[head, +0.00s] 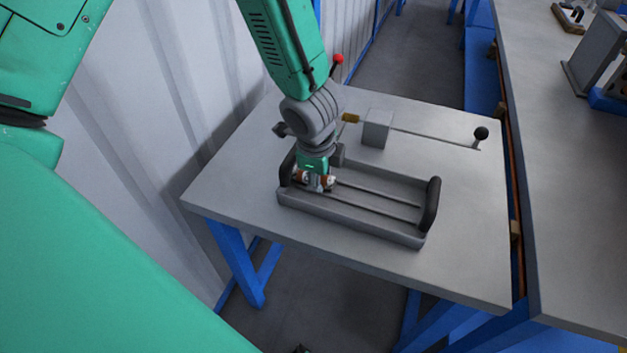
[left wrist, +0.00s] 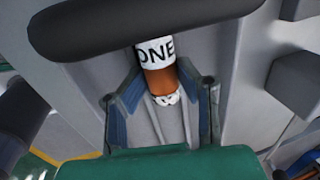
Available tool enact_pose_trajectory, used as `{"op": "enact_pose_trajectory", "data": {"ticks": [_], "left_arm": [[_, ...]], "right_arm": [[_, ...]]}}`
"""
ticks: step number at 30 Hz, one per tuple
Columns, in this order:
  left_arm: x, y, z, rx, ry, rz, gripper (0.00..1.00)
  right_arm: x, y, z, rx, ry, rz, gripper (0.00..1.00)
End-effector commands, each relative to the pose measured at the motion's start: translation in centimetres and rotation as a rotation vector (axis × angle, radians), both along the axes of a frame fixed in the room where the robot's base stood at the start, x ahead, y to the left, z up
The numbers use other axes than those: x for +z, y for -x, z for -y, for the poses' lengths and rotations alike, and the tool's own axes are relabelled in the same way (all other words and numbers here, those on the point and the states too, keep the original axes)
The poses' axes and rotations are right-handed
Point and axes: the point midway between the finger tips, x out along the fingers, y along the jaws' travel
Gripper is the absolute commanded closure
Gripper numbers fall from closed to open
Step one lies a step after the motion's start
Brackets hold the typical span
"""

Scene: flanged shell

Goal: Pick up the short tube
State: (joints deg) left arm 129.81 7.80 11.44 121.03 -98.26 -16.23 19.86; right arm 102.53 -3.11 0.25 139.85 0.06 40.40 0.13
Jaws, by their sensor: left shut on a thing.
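The short tube (left wrist: 158,66) is orange-brown with a white band lettered "ONE" and a pale, ridged end. In the left wrist view it sits between the two blue-padded fingers of my left gripper (left wrist: 160,78), which is shut on it. In the head view my left gripper (head: 315,183) points down into the left end of a grey tray (head: 350,226). Orange-brown bits of the tube show beside the fingers there; the gripper hides the rest. I cannot tell whether the tube touches the tray. My right gripper is not in view.
The tray has dark end handles (head: 431,204) and two lengthwise rods. The near handle (left wrist: 120,25) crosses the top of the wrist view. Behind the tray, a grey block (head: 377,128) and a thin rod with a black ball (head: 481,133) stand on the grey table (head: 240,190). The table's front is clear.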

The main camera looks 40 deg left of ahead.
Motion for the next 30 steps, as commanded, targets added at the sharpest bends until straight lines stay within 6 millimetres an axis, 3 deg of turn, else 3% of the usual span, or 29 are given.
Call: {"op": "enact_pose_trajectory", "data": {"ticks": [22,30], "left_arm": [[-0.9,0.9,-0.6,0.005,-0.006,-0.024,1.0],[1.1,0.8,-0.5,0.005,-0.008,-0.02,1.0]], "right_arm": [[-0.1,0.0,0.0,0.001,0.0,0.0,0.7],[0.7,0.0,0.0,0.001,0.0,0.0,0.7]]}}
